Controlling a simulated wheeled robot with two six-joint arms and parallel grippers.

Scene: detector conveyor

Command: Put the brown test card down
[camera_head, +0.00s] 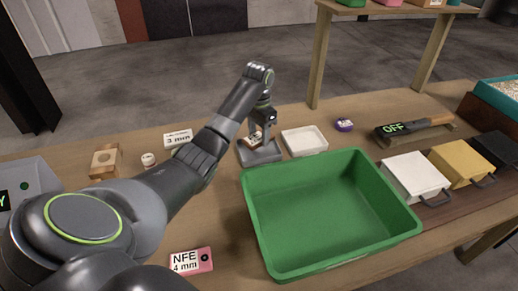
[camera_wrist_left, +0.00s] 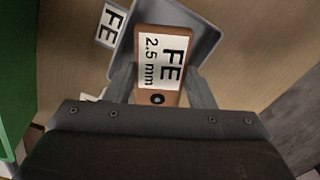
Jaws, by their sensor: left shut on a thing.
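The brown test card (camera_wrist_left: 163,50), labelled "FE 2.5 mm", sits between the fingers of my left gripper (camera_wrist_left: 160,85) in the left wrist view. The gripper is shut on it. In the head view the left gripper (camera_head: 262,122) is above a grey tray (camera_head: 262,154), and the card (camera_head: 256,138) shows small there, partly hidden by the gripper. In the wrist view the grey tray (camera_wrist_left: 207,38) lies behind the card, with an "FE" label (camera_wrist_left: 110,25) beside it. I cannot tell whether the card touches the tray. My right gripper is in neither view.
A large green bin (camera_head: 330,210) stands right of my left arm. A white tray (camera_head: 305,141) is next to the grey one. A pink "NFE 4 mm" card (camera_head: 191,262), a "3 mm" card (camera_head: 178,139) and a detector marked "OFF" (camera_head: 412,127) lie on the table.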

